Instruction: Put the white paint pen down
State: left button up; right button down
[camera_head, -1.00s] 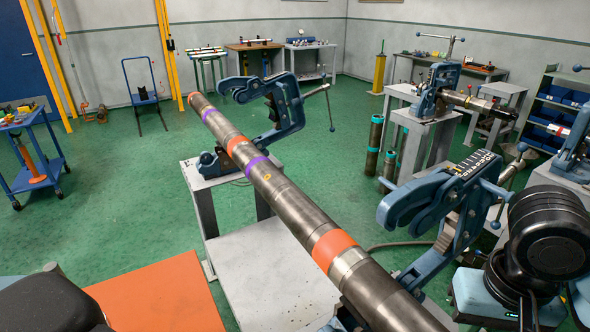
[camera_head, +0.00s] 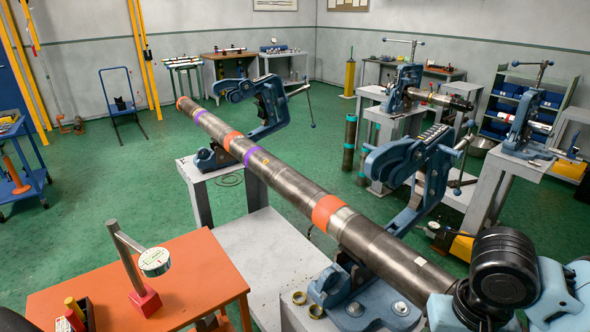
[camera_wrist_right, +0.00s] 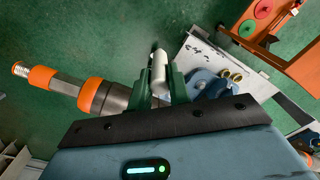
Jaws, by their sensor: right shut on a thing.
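The white paint pen (camera_wrist_right: 159,72) is in the right wrist view, between the two green fingertips of my right gripper (camera_wrist_right: 160,88). The gripper is shut on it, and the pen's tip points away from the wrist. The pen is held above the floor, with a pipe with orange bands (camera_wrist_right: 75,91) to its left in the picture. In the head view my right arm comes in at the lower right, and its gripper and the pen do not show there. My left gripper is in neither current view.
An orange table (camera_head: 190,275) at the lower left bears a dial gauge (camera_head: 154,261) on a red-based stand and a small box of markers (camera_head: 78,318). A long steel pipe (camera_head: 285,180) lies across blue vises.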

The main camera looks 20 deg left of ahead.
jog(key=s+d+f, duration=0.1)
jog(key=d+f, duration=0.3)
jog(key=f, duration=0.4)
jog(key=s+d+f+m, duration=0.1)
jog(key=s+d+f, duration=0.1)
jog(key=d+f, duration=0.3)
notch_tip(320, 180, down, 4)
jog(key=shift+d+f, duration=0.15)
jog(key=shift+f, duration=0.05)
